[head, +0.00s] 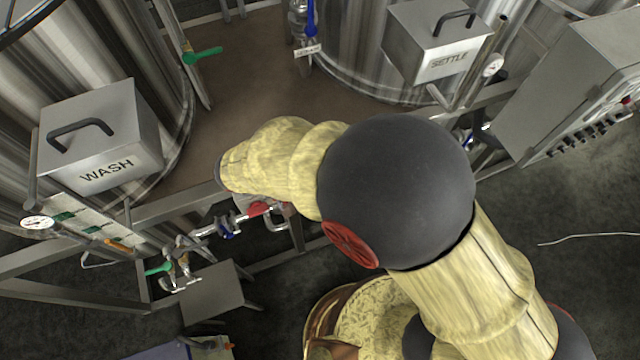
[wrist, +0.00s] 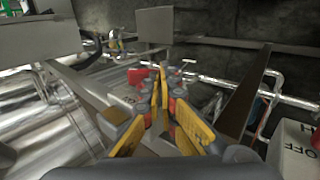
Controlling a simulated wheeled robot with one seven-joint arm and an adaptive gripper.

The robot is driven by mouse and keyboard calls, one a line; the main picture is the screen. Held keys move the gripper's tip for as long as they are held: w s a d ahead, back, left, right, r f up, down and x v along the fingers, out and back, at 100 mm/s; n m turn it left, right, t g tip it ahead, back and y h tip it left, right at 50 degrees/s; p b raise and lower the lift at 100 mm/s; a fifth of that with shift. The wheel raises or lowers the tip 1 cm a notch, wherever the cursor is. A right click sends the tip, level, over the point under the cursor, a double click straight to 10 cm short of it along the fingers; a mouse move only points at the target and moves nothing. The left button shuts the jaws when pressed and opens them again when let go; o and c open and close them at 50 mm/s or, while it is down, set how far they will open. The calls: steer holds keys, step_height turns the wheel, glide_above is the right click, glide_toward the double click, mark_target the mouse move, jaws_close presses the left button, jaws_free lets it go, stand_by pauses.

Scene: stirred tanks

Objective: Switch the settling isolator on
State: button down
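In the wrist view, my gripper (wrist: 160,72) has its yellow-and-grey fingers converging with their tips together, and nothing shows between them. A pale box marked OFF (wrist: 294,148) with a red part (wrist: 314,140) is at the lower right edge, cut off by the frame. It looks like an isolator, but its label is not readable, so I cannot tell whether it is the settling one. Another red part (wrist: 135,76) shows just left of and beyond the fingertips. In the head view, my arm hides my gripper. The SETTLE box (head: 440,68) sits on the right tank.
In the head view, the WASH box (head: 105,150) sits on the left tank. Pipework with a red part (head: 258,208) runs below my arm. A control cabinet (head: 560,90) stands at right. In the wrist view, a dark bar (wrist: 243,98) lies right of my fingers.

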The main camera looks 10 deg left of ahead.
steer(key=shift+f+t+h+b, duration=0.35)
steer(key=shift+h+b, duration=0.15)
steer(key=shift+b, duration=0.15)
stand_by(2.0)
steer(key=shift+w+d+r, duration=0.35)
steer(key=shift+d+r, duration=0.05)
steer(key=shift+d, duration=0.15)
stand_by(0.3)
steer(key=v, duration=0.7)
steer(key=shift+a+r, duration=0.15)
steer(key=shift+a, duration=0.05)
steer(key=shift+s, duration=0.1)
stand_by(0.4)
